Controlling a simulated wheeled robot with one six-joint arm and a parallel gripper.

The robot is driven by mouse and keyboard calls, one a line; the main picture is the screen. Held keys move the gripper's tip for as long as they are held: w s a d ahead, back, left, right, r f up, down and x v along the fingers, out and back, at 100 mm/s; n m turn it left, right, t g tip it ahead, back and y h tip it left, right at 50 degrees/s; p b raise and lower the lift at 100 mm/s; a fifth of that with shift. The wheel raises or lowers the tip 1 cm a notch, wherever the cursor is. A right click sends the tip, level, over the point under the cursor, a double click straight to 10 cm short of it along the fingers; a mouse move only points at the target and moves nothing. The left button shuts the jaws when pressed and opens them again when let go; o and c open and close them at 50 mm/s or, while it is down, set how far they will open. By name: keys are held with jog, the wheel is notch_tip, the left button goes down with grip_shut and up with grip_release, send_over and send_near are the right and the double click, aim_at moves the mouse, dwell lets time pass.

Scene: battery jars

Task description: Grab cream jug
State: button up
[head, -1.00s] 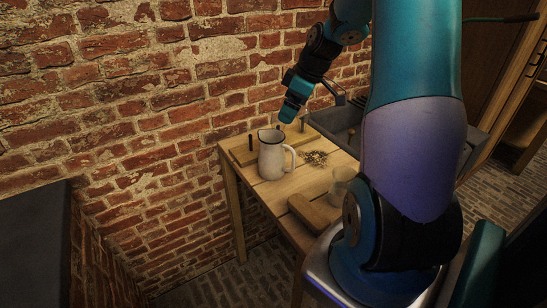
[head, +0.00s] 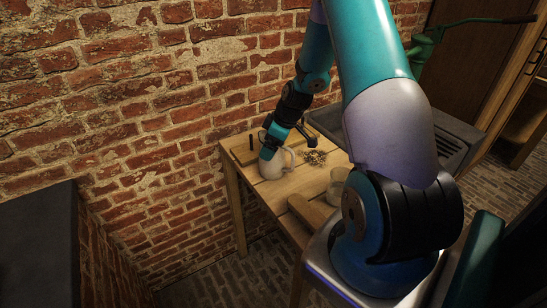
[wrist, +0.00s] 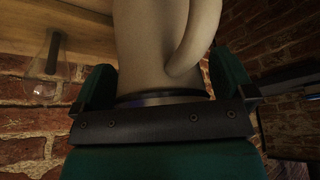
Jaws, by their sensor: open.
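The cream jug (head: 276,169) stands upright on the wooden table, its handle on the right side. My gripper (head: 268,147) has come down at the jug's upper part and hides much of its rim in the head view. In the wrist view the jug (wrist: 150,45) fills the middle between my two open fingers (wrist: 163,85), with its curved handle beside the right finger. Whether either finger touches the jug cannot be told.
A clear glass (head: 337,185) and a wooden block (head: 311,212) are on the table (head: 262,192) nearer me. Small loose pieces (head: 314,157) lie right of the jug. A dark upright rod (head: 252,142) is behind it. A brick wall and a grey sink (head: 452,140) border the table.

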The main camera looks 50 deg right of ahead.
jog(key=c, duration=1.4)
